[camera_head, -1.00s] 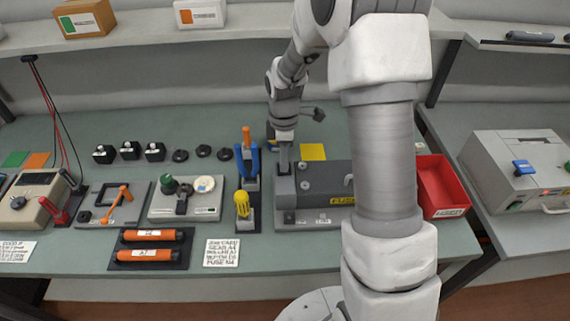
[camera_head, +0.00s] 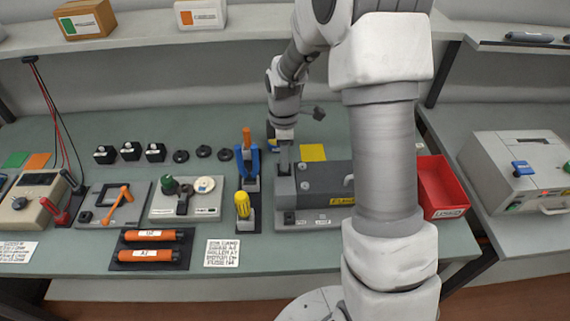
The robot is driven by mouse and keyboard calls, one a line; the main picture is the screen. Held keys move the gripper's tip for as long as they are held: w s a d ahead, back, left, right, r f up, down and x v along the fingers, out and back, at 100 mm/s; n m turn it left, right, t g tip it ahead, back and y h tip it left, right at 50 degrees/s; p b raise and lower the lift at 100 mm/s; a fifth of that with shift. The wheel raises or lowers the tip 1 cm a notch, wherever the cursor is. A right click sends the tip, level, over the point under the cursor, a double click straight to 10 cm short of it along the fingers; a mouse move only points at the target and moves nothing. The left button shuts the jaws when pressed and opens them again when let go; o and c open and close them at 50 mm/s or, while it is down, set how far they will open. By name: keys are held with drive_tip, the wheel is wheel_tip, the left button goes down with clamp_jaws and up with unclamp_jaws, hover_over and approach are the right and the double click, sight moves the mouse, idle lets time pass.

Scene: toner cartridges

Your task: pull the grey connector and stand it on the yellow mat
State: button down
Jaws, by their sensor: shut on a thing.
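My gripper (camera_head: 284,143) points down at the left end of a dark grey device. It is shut on the grey connector (camera_head: 284,160), an upright grey block at that end of the device. From this view I cannot tell whether the connector is seated or slightly lifted. The yellow mat (camera_head: 312,152) is a small flat square on the bench, just behind the device and to the right of my gripper. Its visible surface is empty.
The dark grey device (camera_head: 322,180) lies in front of the mat. A blue-and-orange tool stand (camera_head: 247,160) is close on the left. A red bin (camera_head: 444,188) stands to the right, partly behind my arm. Black parts (camera_head: 155,152) line the back left.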

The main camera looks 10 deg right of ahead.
drive_tip(key=shift+r+p, duration=1.65)
drive_tip(key=shift+r, duration=0.65)
idle(0.9)
drive_tip(key=shift+r+p, duration=1.4)
drive_tip(key=shift+r, duration=0.5)
